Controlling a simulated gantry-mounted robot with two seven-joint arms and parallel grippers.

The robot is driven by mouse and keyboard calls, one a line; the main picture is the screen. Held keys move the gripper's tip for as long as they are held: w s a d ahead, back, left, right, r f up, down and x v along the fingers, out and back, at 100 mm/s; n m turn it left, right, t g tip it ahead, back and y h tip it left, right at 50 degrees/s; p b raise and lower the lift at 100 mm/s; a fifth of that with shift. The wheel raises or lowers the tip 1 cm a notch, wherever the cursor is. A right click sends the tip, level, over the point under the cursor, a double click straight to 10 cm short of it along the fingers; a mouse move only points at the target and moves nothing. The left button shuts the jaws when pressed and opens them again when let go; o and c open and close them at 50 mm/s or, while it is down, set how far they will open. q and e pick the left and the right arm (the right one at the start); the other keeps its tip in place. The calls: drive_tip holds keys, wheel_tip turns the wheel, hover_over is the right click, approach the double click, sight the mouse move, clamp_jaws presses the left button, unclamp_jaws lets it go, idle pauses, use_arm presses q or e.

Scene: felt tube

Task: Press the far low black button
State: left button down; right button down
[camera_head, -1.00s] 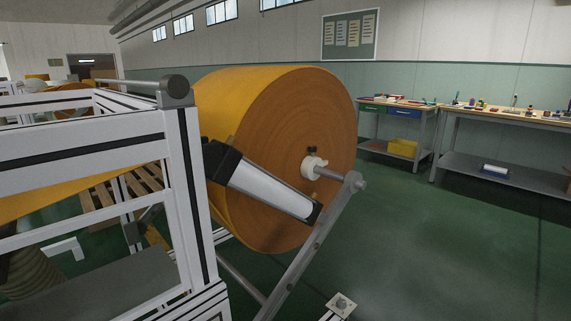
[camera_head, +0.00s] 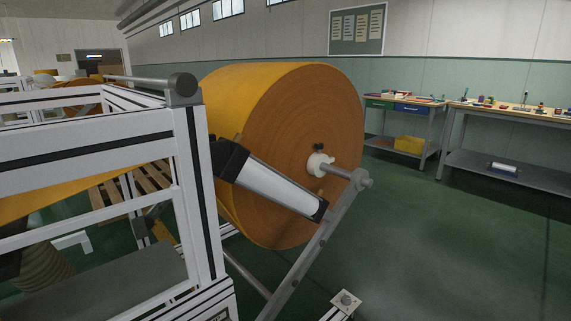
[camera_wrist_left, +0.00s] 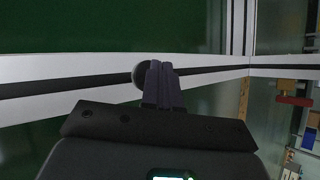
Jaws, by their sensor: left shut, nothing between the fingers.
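In the left wrist view my left gripper (camera_wrist_left: 158,66) is shut and empty. Its fingertips lie over a white frame bar (camera_wrist_left: 60,84) with a dark slot along it. A round black knob-like part (camera_wrist_left: 139,75), which looks like the black button, sits on this bar just left of the fingertips, partly hidden behind them. I cannot tell whether the fingers touch it. In the head view neither gripper shows, and I cannot make out the button there.
The white machine frame (camera_head: 95,140) fills the left of the head view. A large orange felt roll (camera_head: 290,150) sits on a shaft behind it, with a white cylinder (camera_head: 268,185) slanting across its face. Workbenches (camera_head: 510,115) stand at the right. Green floor (camera_head: 430,240) is clear between.

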use_arm(q)
drive_tip(key=shift+s+d, duration=0.1)
wheel_tip(320, 180, up, 6)
drive_tip(key=p, duration=0.5)
drive_tip(key=shift+p, duration=0.35)
idle(0.5)
